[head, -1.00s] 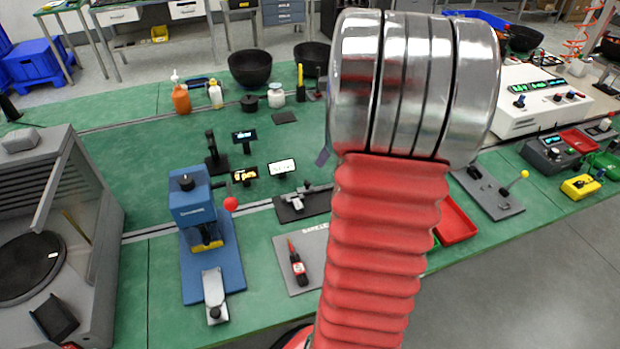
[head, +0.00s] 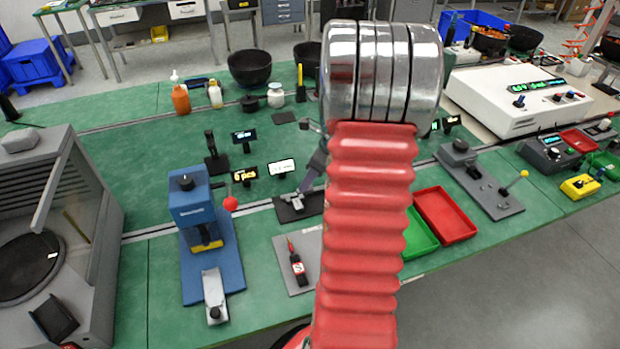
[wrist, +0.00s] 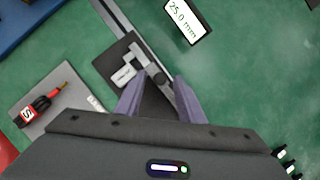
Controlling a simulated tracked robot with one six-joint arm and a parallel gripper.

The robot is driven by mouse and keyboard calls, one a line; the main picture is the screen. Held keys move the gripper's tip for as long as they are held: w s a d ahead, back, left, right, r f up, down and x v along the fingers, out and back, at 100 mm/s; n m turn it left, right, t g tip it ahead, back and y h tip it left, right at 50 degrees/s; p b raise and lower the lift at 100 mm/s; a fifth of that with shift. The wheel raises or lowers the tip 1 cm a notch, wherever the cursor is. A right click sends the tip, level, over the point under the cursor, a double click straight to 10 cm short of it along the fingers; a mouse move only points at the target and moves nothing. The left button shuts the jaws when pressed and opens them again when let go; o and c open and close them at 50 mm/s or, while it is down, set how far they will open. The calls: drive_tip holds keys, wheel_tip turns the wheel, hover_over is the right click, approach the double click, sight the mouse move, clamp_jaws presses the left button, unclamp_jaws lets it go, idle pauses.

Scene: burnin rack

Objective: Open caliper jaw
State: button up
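The silver caliper (head: 299,198) lies on a dark base plate (head: 289,214) near the table's middle. In the wrist view the caliper (wrist: 125,75) shows a pale jaw piece on the dark plate, left of my fingertips. In the head view one finger (head: 316,166) shows above the caliper; my arm hides the rest. A small display (wrist: 182,20) reads 25.0 mm.
A blue press (head: 193,207) with a red-knobbed lever stands left. Small displays (head: 244,175) stand behind. Red (head: 446,214) and green trays lie right. Open green table lies behind left.

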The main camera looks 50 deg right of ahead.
clamp_jaws()
idle(0.5)
